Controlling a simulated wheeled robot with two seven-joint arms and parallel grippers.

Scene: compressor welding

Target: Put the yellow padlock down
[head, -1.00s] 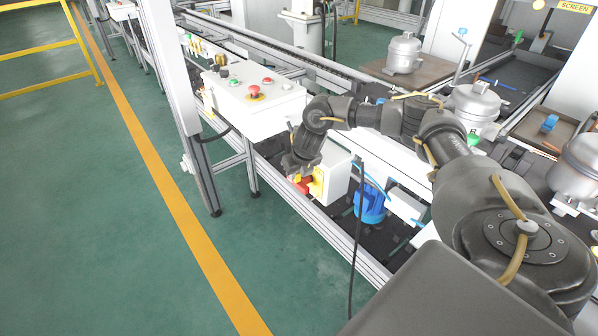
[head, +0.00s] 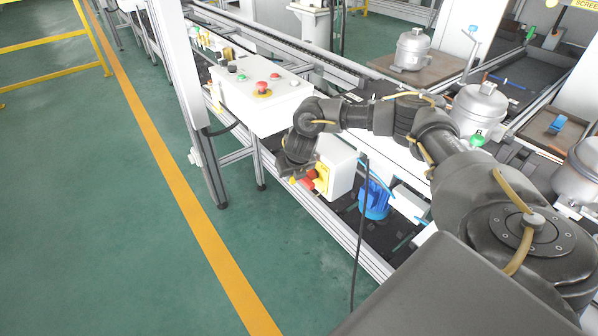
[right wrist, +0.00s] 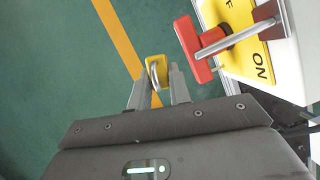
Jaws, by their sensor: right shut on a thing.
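My right gripper (right wrist: 158,88) is shut on the yellow padlock (right wrist: 157,66). The padlock's metal shackle lies between the fingertips and its yellow body shows beyond them. In the head view the right gripper (head: 291,170) hangs just left of the white switch box (head: 337,168), with a small bit of the padlock (head: 293,180) showing below it. The red switch handle (right wrist: 203,50) on its yellow plate (right wrist: 250,45) is to the right of the padlock, apart from it. A grey rod passes by the handle. My left gripper is not in view.
A white control box (head: 260,98) with buttons is mounted above and left of the switch box. A blue motor (head: 374,200) sits to its right. A metal frame rail (head: 335,238) runs below. Green floor (head: 100,230) with a yellow line is clear at left.

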